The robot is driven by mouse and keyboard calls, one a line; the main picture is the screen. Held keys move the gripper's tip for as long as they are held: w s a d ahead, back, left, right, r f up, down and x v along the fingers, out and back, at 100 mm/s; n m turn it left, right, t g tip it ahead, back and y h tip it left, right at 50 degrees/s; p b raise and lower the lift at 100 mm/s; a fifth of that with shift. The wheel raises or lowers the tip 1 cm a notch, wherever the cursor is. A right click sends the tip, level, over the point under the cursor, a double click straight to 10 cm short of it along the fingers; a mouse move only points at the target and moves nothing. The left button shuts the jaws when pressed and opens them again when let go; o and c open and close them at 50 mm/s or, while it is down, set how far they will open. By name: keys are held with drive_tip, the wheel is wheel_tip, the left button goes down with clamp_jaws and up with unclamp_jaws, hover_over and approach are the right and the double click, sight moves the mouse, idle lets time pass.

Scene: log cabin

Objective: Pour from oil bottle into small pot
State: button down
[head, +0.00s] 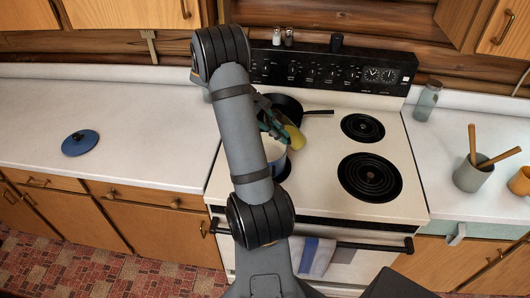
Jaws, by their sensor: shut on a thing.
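The oil bottle (295,137), yellowish, is held tilted at the front left of the stove. My gripper (272,124) is shut on it, partly hidden behind my own arm. The small pot (282,166), pale inside with a bluish outside, stands on the front left burner, below and beside the bottle. My arm covers its left part. I cannot tell whether oil is flowing or what is in the pot.
A black frying pan (288,104) is on the back left burner, its handle pointing right. Two right burners are empty. A blue lid (80,143) lies on the left counter. A glass jar (427,101) and a utensil crock (470,177) stand on the right counter.

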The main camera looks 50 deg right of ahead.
drive_tip(key=f+g+h+b, duration=0.1)
drive_tip(key=g+h, duration=0.1)
drive_tip(key=f+g+h+b, duration=0.1)
drive_tip(key=f+g+h, duration=0.1)
drive_tip(key=g, duration=0.1)
drive_tip(key=f+g+h+b, duration=0.1)
drive_tip(key=f+g+h, duration=0.1)
drive_tip(key=g, duration=0.1)
drive_tip(key=shift+s+d, duration=0.3)
drive_tip(key=shift+s, duration=0.1)
idle(0.4)
idle(2.2)
